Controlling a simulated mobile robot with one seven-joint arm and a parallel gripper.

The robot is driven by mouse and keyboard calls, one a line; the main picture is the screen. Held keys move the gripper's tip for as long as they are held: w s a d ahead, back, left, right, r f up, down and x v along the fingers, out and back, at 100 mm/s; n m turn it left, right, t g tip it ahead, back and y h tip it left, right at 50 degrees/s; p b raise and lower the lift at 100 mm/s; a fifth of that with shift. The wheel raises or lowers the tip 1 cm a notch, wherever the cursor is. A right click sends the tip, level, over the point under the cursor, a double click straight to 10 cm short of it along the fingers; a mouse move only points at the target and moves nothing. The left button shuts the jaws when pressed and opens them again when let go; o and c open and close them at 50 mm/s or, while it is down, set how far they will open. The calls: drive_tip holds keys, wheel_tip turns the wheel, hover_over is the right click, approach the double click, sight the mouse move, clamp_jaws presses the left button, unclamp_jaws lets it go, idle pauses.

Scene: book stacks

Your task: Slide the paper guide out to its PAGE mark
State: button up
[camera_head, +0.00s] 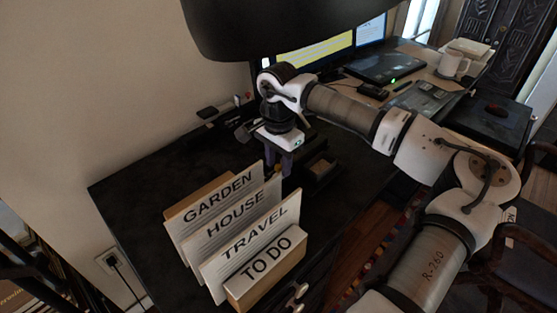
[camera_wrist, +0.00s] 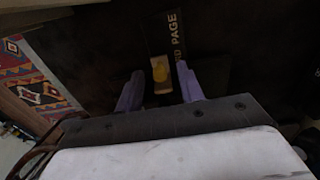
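In the wrist view a dark strip lettered PAGE (camera_wrist: 172,36) runs away from my gripper, with a partly hidden second word nearer to me. The two purple fingers of my gripper (camera_wrist: 160,88) are apart, one on each side of the guide, with gaps to the knob. In the head view my gripper (camera_head: 281,163) points down at the dark desk behind the card rack; its fingertips are partly hidden by the cards.
Upright cards stand at the front: GARDEN (camera_head: 218,196), HOUSE (camera_head: 235,213), TRAVEL (camera_head: 254,232) and TO DO (camera_head: 273,254). A dark box (camera_head: 322,171) sits just right of my gripper.

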clamp_jaws()
idle(0.3)
drive_tip(key=shift+s+a+b, duration=0.65)
drive_tip(key=shift+s+a, duration=0.95)
unclamp_jaws()
drive_tip(key=shift+a, duration=0.1)
